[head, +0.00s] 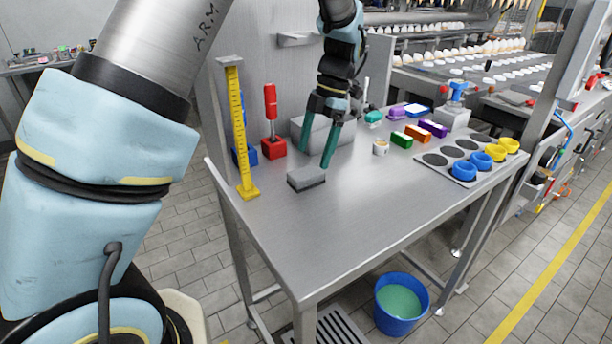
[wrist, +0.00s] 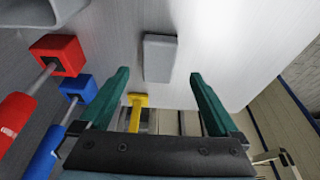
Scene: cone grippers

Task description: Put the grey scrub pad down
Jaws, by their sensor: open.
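The grey scrub pad (head: 306,178) lies flat on the steel table (head: 300,238), left of the table's middle. In the wrist view the pad (wrist: 160,57) shows whole, just beyond the fingertips and between their lines. My gripper (head: 328,158) has two green fingers spread apart with nothing between them. In the head view it hangs above and slightly right of the pad. In the wrist view my gripper (wrist: 160,75) is open and apart from the pad.
A yellow upright gauge (head: 238,130) stands left of the pad, with a red-handled tool in a red block (head: 273,148) behind. Coloured blocks (head: 401,140) and a plate with blue and yellow rings (head: 463,172) stand right. The table's front is clear. A blue bucket (head: 384,318) is on the floor.

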